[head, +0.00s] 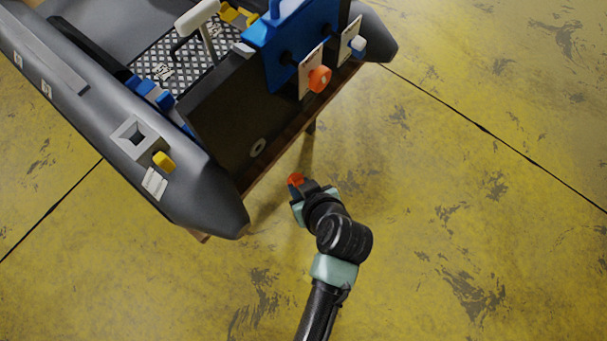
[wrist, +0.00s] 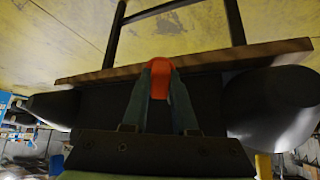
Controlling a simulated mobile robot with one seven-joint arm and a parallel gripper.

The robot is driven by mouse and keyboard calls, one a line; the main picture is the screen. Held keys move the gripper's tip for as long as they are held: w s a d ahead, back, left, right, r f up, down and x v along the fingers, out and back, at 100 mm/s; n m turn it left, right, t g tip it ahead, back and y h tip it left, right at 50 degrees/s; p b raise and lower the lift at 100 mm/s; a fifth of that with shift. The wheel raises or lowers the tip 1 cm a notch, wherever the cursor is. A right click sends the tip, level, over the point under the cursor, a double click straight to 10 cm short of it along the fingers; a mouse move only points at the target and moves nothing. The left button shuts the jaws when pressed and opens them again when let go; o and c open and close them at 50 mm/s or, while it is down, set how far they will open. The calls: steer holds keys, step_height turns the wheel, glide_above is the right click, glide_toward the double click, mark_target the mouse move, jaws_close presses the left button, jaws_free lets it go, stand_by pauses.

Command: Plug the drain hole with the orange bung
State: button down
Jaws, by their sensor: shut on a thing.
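The orange bung (head: 295,179) is held at the tip of my gripper (head: 298,187) in the head view. In the wrist view the bung (wrist: 159,80) sits between the two fingers (wrist: 160,95), which are shut on it. I cannot make out the drain hole in the wrist view.
The grey boat (head: 170,180) rests on a wooden support (head: 330,92). A yellow piece (head: 163,161) is on the near tube. The yellow floor (head: 470,190) is clear at right.

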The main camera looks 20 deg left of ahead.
mark_target(302, 180)
steer(key=f+n+y+b, duration=0.1)
steer(key=b, duration=0.1)
steer(key=a+f+n+y+b, duration=0.1)
steer(key=y+b, duration=0.1)
steer(key=w+f+n+y+b, duration=0.1)
steer(key=y+b, duration=0.1)
steer(key=shift+w+a+f+n, duration=0.1)
steer(key=shift+a+f+n, duration=0.1)
steer(key=shift+f+n, duration=0.1)
steer(key=y+b, duration=0.1)
steer(key=n+y+b, duration=0.1)
steer(key=shift+w+a+f+b, duration=0.1)
steer(key=shift+w+f+b, duration=0.1)
steer(key=shift+b, duration=0.2)
steer(key=shift+w+n+y+b, duration=0.1)
steer(key=shift+n+y+b, duration=0.2)
steer(key=shift+y+b, duration=0.65)
steer(key=shift+w+y+b, duration=0.1)
steer(key=shift+y+b, duration=0.25)
steer(key=shift+b, duration=0.9)
steer(key=shift+w+d+r+y+b, duration=0.1)
steer(key=shift+d+r+y+b, duration=0.2)
steer(key=shift+y+b, duration=0.7)
steer(key=shift+d+r+b, duration=0.25)
steer(key=shift+d+b, duration=0.05)
steer(key=shift+b, duration=0.4)
steer(key=shift+w+a+r, duration=0.1)
steer(key=shift+a+r, duration=0.05)
steer(key=shift+r, duration=0.05)
steer(key=x, duration=0.6)
